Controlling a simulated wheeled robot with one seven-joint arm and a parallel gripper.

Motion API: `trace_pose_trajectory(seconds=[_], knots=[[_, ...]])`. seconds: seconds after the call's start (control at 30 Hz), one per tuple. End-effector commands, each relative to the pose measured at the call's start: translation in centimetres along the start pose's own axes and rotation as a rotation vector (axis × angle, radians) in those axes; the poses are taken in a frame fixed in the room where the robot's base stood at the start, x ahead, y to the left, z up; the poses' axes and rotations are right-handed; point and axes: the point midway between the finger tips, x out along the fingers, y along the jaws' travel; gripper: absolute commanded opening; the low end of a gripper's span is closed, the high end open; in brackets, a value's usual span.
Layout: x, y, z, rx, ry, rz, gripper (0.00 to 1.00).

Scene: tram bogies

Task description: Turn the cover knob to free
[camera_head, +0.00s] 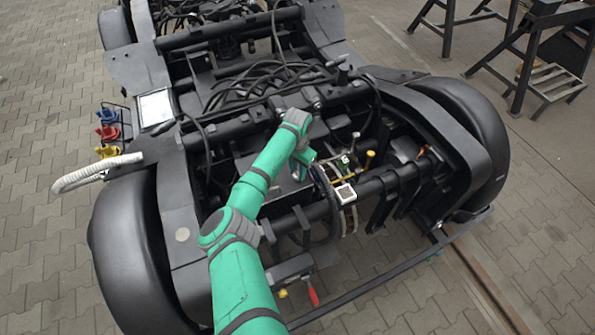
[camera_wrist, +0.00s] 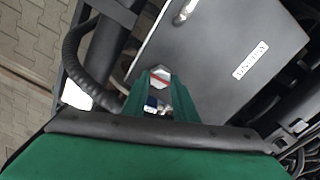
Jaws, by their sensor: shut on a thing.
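A flat grey cover (camera_wrist: 225,80) fills much of the wrist view, with a white lettered label and a pale slot or handle near its top. The cover knob (camera_wrist: 160,78) is a small light hexagonal piece with a red bar slanting across it, near the cover's lower left edge. My gripper (camera_wrist: 159,82) is shut on the knob, with its green fingers on either side and partly hiding it. In the head view my gripper (camera_head: 303,162) reaches down into the middle of the black bogie (camera_head: 182,215); the knob is hidden there by my arm.
Black hoses and cables (camera_head: 262,88) run over the bogie behind my arm. A ribbed dark hose (camera_wrist: 76,55) passes left of the cover. Dark metal stands (camera_head: 530,55) are at the upper right; the paving around is mostly free.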

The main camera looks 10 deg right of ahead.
Motion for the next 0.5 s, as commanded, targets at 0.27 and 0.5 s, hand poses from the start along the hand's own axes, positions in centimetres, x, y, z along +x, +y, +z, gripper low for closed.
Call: trace_pose_trajectory(seconds=[0.27, 0.5], knots=[[0.11, -0.04, 0.11, -0.146, -0.002, 0.003, 0.04], [0.10, -0.09, 0.11, -0.362, -0.002, 0.003, 0.04]])
